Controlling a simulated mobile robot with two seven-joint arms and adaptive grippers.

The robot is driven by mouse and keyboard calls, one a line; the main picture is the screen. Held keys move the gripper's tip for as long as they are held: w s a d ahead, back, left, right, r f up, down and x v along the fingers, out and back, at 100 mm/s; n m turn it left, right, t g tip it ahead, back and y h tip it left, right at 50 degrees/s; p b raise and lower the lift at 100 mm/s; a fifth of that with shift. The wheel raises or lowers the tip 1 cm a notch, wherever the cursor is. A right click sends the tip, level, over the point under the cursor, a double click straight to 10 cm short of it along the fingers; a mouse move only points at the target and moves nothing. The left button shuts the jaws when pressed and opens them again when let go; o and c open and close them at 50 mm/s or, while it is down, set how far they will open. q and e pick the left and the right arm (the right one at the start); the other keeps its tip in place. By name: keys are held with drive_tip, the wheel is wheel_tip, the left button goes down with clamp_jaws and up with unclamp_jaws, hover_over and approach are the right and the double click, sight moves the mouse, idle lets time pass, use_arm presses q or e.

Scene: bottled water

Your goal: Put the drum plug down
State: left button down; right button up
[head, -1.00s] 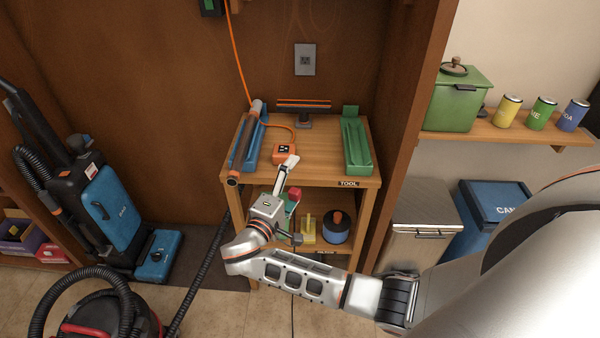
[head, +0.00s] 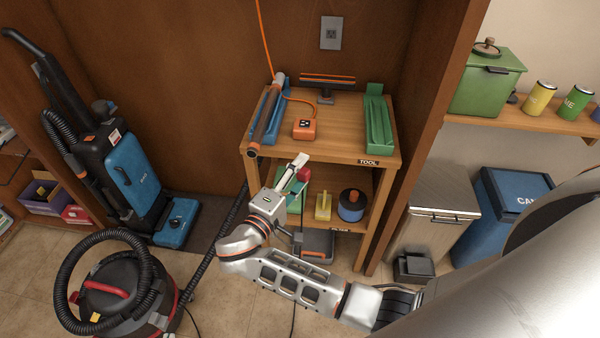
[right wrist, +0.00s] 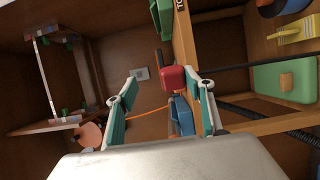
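A small red piece (head: 303,174), perhaps the drum plug, shows beside my right gripper (head: 298,168) in front of the cart. In the right wrist view the red piece (right wrist: 173,79) appears just beyond my right gripper's fingertips (right wrist: 170,82). The two teal-padded fingers stand apart, with a clear gap on the piece's left. Its right edge overlaps the right fingertip in the picture; I cannot tell whether they touch. What supports the piece is hidden. My left gripper is not in view.
The wooden tool cart (head: 346,136) carries a blue tray (head: 268,116), an orange box (head: 304,129) and a green tray (head: 380,121). Its lower shelf holds a yellow-handled item (head: 322,207) and a blue pot (head: 351,205). Vacuums stand left, bins right.

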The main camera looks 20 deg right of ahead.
clamp_jaws()
drive_tip(key=shift+d+f, duration=0.25)
drive_tip(key=shift+d, duration=0.05)
drive_tip(key=s+d+n+t+y, duration=0.3)
drive_tip(key=d+n+t+y, duration=0.1)
drive_tip(key=d+t+y, duration=0.15)
drive_tip(key=s+a+r+n+t+y, duration=0.2)
drive_tip(key=s+a+r+n+y, duration=0.2)
drive_tip(key=r+y, duration=0.5)
drive_tip(key=s+n, duration=0.1)
drive_tip(key=n, duration=0.1)
drive_tip(key=shift+s+a+r+n, duration=0.2)
drive_tip(key=shift+s+r+n, duration=0.15)
drive_tip(key=shift+s+n, duration=0.05)
